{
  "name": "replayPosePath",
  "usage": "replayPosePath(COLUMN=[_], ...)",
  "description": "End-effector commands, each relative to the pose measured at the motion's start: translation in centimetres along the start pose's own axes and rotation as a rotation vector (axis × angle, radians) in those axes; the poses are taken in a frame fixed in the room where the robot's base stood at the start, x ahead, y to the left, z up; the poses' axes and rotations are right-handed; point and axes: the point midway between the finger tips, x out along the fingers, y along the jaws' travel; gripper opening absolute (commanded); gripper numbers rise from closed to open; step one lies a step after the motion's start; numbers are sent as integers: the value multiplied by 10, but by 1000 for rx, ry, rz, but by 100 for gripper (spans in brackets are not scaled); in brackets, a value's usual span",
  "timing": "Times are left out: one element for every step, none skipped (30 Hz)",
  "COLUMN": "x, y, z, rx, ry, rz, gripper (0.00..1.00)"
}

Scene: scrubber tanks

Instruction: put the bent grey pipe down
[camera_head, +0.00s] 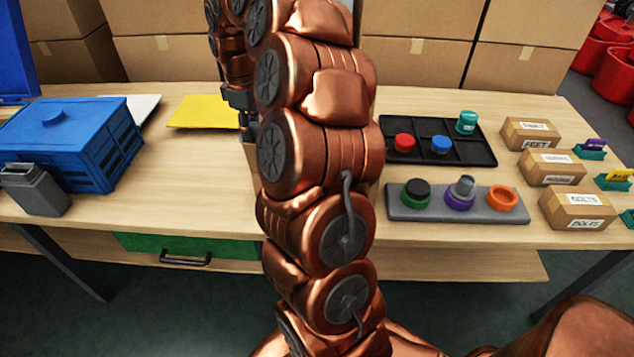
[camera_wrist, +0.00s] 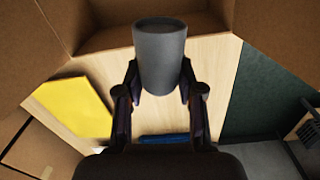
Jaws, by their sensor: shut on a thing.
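The grey pipe (camera_wrist: 160,58) shows in the wrist view as a smooth cylinder with a dark open end. Its bend cannot be made out from this angle. My gripper (camera_wrist: 160,80) is shut on it, with one dark finger on each side. Wooden table top shows below and around the pipe; I cannot tell how high above the table it is. In the head view my copper arm hides the pipe and most of the gripper; only some dark parts near the wrist show.
A yellow sheet (camera_head: 204,111) lies beside the wrist, with a blue box (camera_head: 70,140) and a grey bin (camera_head: 36,190) farther left. A black tray (camera_head: 470,150) and a grey rack (camera_head: 420,212) stand right of my arm. Cardboard boxes (camera_head: 418,65) line the back.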

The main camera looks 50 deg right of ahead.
Motion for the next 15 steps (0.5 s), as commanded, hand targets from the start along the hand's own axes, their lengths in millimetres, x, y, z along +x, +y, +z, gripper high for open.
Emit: replayPosePath(x=[2,2,3,4,5,7,9,10,13,15,17,19,20,21,22], y=[7,9,13,15,17,20,21,23,24,25,26,27,28,29,29], z=[13,19,27,33,39,47,52,57,63,68,71,76,79,81,84], rx=[-16,-31,-50,-64,-77,-95,-108,-120,-136,-147,-156,-168,-175,-182,-189], ry=[1,1,2,3,4,5,5,6,7,8,9,10,10,11,11], rz=[2,2,1,1,0,0,0,1,1,1,2,2,3,3,4], gripper=[0,0,0,0,0,0,0,0,0,0,0,0,0,0,0])
